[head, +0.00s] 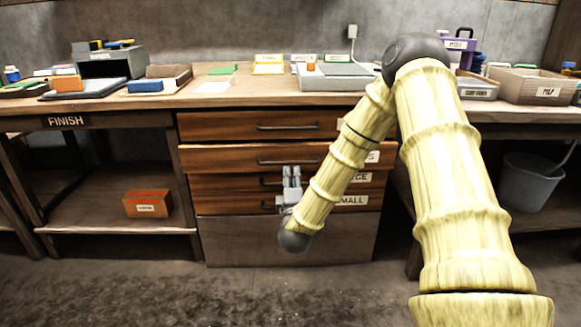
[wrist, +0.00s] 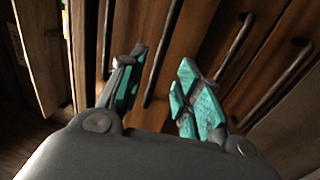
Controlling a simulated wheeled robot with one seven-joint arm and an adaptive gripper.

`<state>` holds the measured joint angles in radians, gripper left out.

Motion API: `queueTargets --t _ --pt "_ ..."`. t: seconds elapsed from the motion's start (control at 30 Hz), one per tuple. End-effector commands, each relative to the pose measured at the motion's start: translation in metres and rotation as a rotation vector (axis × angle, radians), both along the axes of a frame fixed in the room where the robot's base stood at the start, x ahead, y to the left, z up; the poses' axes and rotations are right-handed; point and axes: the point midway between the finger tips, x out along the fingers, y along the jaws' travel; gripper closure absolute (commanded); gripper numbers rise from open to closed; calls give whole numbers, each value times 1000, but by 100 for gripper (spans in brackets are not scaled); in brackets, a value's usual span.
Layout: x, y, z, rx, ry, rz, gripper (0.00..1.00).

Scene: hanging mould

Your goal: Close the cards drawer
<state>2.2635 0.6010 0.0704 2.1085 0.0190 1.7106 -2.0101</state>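The cards drawer (head: 225,158) is the second front from the top in the wooden drawer unit. It stands out a little past the fronts around it, so it looks partly open. Its label (head: 373,157) is mostly hidden by my arm; only a final "S" reads. Its bar handle (head: 285,161) shows in the head view. My gripper (head: 291,172) is low in front of the unit, just below that handle. In the wrist view my gripper (wrist: 160,78) has its teal-padded fingers apart, with nothing held. Several handles show there; contact with any cannot be told.
The top drawer (head: 220,125) looks shut. Lower drawers with labels ending "GE" (head: 360,177) and "MALL" (head: 352,200) sit below. The worktop (head: 235,92) carries trays and boxes. A bucket (head: 530,181) stands right, an orange box (head: 147,204) left. The front floor is clear.

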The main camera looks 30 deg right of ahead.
Motion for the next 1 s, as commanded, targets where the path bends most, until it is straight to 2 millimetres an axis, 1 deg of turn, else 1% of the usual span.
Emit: queueTargets --t 0.03,0.2,0.4,0.5,0.7,0.93,0.97,1.0 --pt "7 -5 -1 1 -4 -3 66" --pt "31 -19 4 2 -4 0 66" --pt "54 -32 9 3 -2 1 66" --pt "61 -37 11 3 -1 2 66" --pt "67 -40 14 1 1 2 66" --pt "67 -40 15 1 1 2 66" --pt "67 -40 15 1 1 2 70" --pt "67 -40 15 1 1 2 77"
